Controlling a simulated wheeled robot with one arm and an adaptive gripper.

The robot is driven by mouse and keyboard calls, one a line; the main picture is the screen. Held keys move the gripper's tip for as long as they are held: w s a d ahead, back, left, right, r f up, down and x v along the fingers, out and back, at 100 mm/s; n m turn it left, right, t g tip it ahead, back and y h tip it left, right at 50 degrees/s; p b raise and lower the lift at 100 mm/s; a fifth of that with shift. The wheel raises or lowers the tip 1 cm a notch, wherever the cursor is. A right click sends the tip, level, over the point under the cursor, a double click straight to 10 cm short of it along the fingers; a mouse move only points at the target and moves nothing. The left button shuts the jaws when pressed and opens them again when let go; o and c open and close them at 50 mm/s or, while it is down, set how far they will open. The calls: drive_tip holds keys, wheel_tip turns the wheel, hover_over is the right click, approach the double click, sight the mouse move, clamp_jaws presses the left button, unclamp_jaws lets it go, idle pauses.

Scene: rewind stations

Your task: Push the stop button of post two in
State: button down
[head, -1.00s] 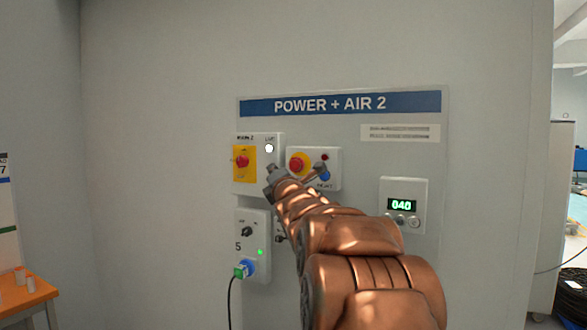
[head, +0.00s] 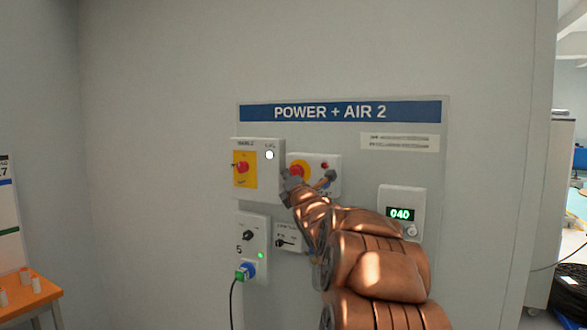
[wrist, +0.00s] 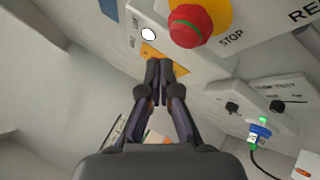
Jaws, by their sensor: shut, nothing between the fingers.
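The stop button (head: 297,169) of the POWER + AIR 2 panel is a red mushroom head on a yellow disc, on a small white box. In the head view my gripper (head: 290,179) covers its lower left edge. The wrist view shows the red stop button (wrist: 190,25) large at the top, with the word STOP beside it. My shut, empty gripper (wrist: 160,64) shows below and left of the button there, with a visible gap in the picture. I cannot tell its depth from the panel.
The main switch (head: 242,167), red on yellow, sits just left, with a lit white lamp (head: 269,155). Below are a socket box (head: 252,225) with a plugged cable and a small selector box (head: 286,242). A gauge (head: 401,214) reads 040 at right. An orange table (head: 32,296) stands left.

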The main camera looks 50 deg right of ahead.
drive_tip(key=shift+w+d+f, duration=0.15)
drive_tip(key=shift+w+d, duration=0.05)
drive_tip(key=shift+d, duration=0.35)
drive_tip(key=shift+d, duration=0.15)
idle(1.0)
drive_tip(key=shift+w+d, duration=0.15)
drive_tip(key=shift+d, duration=0.1)
drive_tip(key=shift+w+d, duration=0.15)
drive_tip(key=shift+d, duration=0.4)
idle(1.1)
drive_tip(key=shift+a, duration=0.2)
drive_tip(key=shift+s+a+b, duration=0.25)
drive_tip(key=shift+a+b, duration=0.45)
drive_tip(key=shift+b, duration=0.35)
